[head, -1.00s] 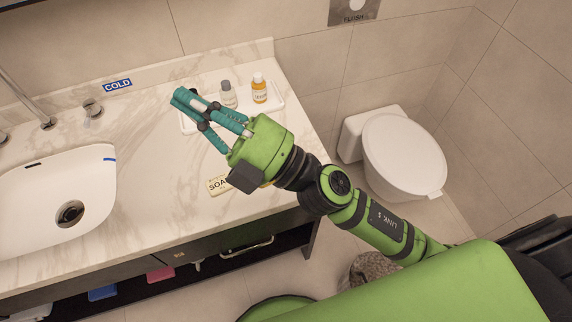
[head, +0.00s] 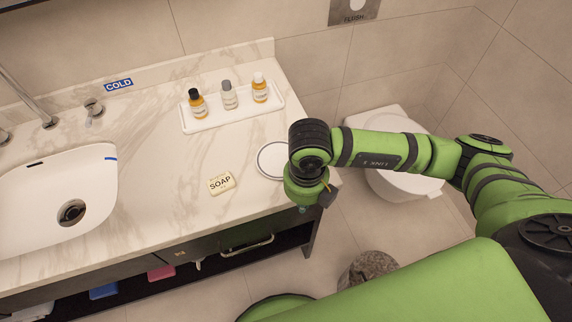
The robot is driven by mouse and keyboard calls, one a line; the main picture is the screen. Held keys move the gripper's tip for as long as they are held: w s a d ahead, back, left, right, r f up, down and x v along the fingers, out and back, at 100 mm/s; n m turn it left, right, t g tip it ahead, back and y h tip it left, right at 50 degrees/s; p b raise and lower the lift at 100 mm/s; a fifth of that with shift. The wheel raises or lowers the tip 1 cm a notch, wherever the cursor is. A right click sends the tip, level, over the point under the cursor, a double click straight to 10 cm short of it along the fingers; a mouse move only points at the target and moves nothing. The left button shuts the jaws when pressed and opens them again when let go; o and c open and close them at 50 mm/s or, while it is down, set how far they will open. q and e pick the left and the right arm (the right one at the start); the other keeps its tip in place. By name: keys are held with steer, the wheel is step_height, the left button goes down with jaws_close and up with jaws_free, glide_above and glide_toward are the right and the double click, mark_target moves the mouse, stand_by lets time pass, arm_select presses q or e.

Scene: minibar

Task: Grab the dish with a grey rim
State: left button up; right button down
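The round white dish with a grey rim (head: 270,160) lies on the marble counter near its right front edge. My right wrist covers the right part of the dish. My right gripper (head: 303,209) points down beyond the counter's front right corner, beside the dish. My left gripper is not in view.
A white tray (head: 189,123) with three small bottles stands at the back of the counter. A soap bar (head: 221,183) lies left of the dish. The sink (head: 100,190) is at the left, and a toilet (head: 385,118) stands right of the counter.

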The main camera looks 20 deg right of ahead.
mark_target(279, 160)
steer(key=w+p, duration=0.1)
steer(key=w, duration=0.6)
steer(key=w+p, duration=0.1)
steer(key=w, duration=0.2)
steer(key=shift+w+a+r+p, duration=0.15)
steer(key=shift+w+a+p, duration=0.1)
steer(key=shift+p, duration=0.1)
steer(key=shift+s+f+p, duration=0.1)
steer(key=shift+f+p, duration=0.15)
steer(key=shift+p, duration=0.3)
steer(key=shift+f+b, duration=0.5)
steer(key=shift+f, duration=0.2)
